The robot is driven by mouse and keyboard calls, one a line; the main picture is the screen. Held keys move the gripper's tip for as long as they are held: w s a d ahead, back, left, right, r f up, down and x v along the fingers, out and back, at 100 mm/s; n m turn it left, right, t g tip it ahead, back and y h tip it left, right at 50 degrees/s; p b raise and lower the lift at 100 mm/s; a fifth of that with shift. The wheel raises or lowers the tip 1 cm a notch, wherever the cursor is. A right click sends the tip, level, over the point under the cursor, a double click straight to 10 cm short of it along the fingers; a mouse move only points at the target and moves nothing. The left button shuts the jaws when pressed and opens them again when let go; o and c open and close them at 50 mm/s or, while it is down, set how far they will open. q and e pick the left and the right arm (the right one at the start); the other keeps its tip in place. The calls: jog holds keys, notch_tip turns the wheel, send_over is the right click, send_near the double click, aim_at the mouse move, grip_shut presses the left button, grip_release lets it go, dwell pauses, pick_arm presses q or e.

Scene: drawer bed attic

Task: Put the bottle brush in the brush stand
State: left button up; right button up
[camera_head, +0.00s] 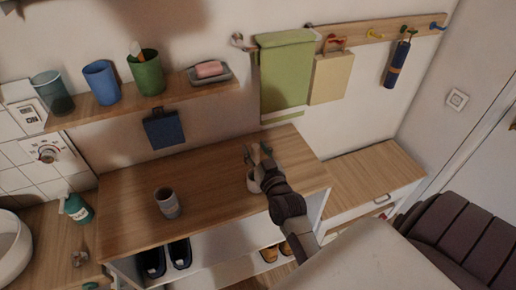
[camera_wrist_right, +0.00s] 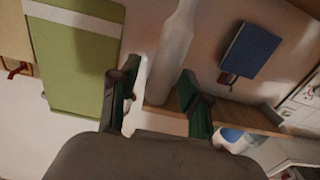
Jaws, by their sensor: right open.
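My right gripper (camera_head: 252,152) is open above the right part of the wooden counter; in the wrist view its dark green fingers (camera_wrist_right: 155,95) stand apart. A pale, long, smooth thing (camera_wrist_right: 172,50) shows between and beyond the fingers, with no visible grip on it. It may be the bottle brush, but I cannot tell its bristles. In the head view a pale round thing (camera_head: 252,184) stands beside the gripper, partly hidden by it. A grey cup-like holder (camera_head: 167,204) stands upright on the counter at left; it may be the brush stand. My left gripper is not in view.
The wooden counter (camera_head: 125,212) has free room between the holder and my right gripper. Above it a wall shelf (camera_head: 115,112) carries cups and a soap dish. A green towel (camera_head: 285,75) hangs behind. A low cabinet (camera_head: 365,178) stands at right.

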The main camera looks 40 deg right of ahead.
jog(key=p+v, duration=0.3)
jog(key=v, duration=0.9)
jog(key=shift+r+p, duration=0.15)
jog(key=shift+p, duration=0.2)
jog(key=s+a+f+n+g+y, duration=0.1)
jog(key=s+a+f+g+y, duration=0.15)
jog(key=f, duration=0.85)
jog(key=s+a+f+n+g+y, duration=0.1)
jog(key=s+a+f+g, duration=0.25)
jog(key=f, duration=0.75)
jog(key=s+a+f+n+g+y, duration=0.1)
jog(key=s+a+f+g, duration=0.25)
jog(key=f, duration=0.75)
jog(key=s+d+f+g, duration=0.1)
jog(key=s+f+g, duration=0.1)
jog(key=s+f, duration=0.2)
jog(key=s+d+f+n+g, duration=0.1)
jog(key=s+f, duration=0.4)
jog(key=s, duration=0.6)
jog(key=s+d+f+n+g, duration=0.1)
jog(key=s+f+g, duration=0.3)
jog(key=s, duration=0.4)
jog(key=shift+d+f, duration=0.2)
jog(key=shift+f, duration=0.45)
jog(key=shift+h, duration=0.25)
